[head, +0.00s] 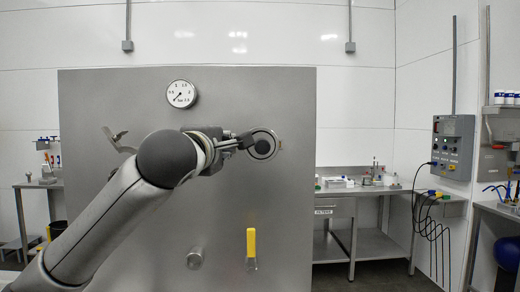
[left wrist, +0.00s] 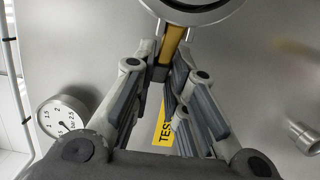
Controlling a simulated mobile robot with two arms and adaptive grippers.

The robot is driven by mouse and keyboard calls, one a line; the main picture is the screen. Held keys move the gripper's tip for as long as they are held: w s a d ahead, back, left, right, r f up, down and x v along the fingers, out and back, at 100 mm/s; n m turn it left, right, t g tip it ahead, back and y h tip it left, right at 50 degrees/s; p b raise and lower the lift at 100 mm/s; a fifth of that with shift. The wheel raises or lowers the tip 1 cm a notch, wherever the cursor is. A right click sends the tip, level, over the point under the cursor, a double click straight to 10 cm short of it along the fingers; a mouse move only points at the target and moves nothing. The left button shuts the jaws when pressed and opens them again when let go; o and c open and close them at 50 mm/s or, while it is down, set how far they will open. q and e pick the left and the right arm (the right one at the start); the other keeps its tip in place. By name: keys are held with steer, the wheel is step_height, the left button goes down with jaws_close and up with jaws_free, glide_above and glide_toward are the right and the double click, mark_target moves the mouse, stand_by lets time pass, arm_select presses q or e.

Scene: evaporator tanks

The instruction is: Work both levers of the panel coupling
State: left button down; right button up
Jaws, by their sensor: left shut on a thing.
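The panel coupling (head: 263,146) is a round dark-centred fitting with a metal ring on the grey tank panel. Its ring (left wrist: 195,14) fills the top of the left wrist view. A yellow lever (left wrist: 173,42) runs from the ring down between my left fingers. My left gripper (head: 241,143) is at the coupling's left side, shut on this lever; it also shows in the left wrist view (left wrist: 170,70). In the head view the gripper hides the lever. A second lever cannot be made out. My right gripper is not in view.
A pressure gauge (head: 181,94) sits above my wrist. A yellow valve handle (head: 251,242) hangs below the coupling, with a round metal stub (head: 195,258) to its left. A bent metal handle (head: 119,140) juts out at left. A yellow label (left wrist: 163,125) lies behind my fingers.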

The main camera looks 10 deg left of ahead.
arm_select(q)
steer(key=shift+f, duration=0.1)
steer(key=n+y+b, duration=0.1)
steer(key=y, duration=0.1)
steer(key=s+n+y+b, duration=0.1)
steer(key=shift+g+y, duration=0.3)
steer(key=shift+y, duration=0.1)
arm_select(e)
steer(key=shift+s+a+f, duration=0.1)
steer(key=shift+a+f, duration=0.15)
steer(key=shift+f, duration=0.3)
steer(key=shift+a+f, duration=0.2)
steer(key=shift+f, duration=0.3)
